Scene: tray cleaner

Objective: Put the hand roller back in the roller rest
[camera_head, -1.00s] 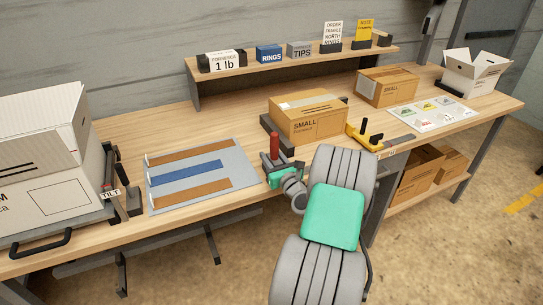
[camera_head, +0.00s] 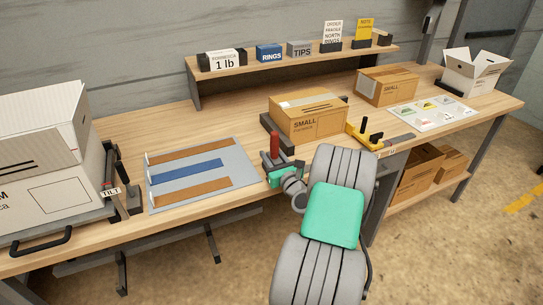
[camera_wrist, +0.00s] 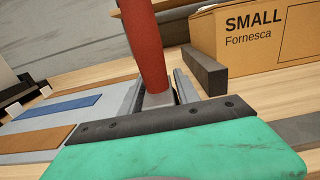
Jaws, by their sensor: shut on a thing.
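My gripper (camera_head: 278,170) is shut on the hand roller, whose red handle (camera_head: 274,146) stands up roughly vertical above the jaws. In the wrist view the red handle (camera_wrist: 143,45) rises from a grey metal piece between the fingers (camera_wrist: 160,98). The roller's lower end is hidden behind my gripper. A yellow fixture (camera_head: 360,138) with black uprights stands at the table's front edge, to the right of my gripper and apart from it. It may be the roller rest; I cannot tell for sure.
A grey board (camera_head: 238,153) with blue and brown strips lies left of my gripper. A small carton (camera_head: 307,122) with a dark block beside it stands just behind. A large white box (camera_head: 50,205) is at the far left. Bare tabletop lies behind the board.

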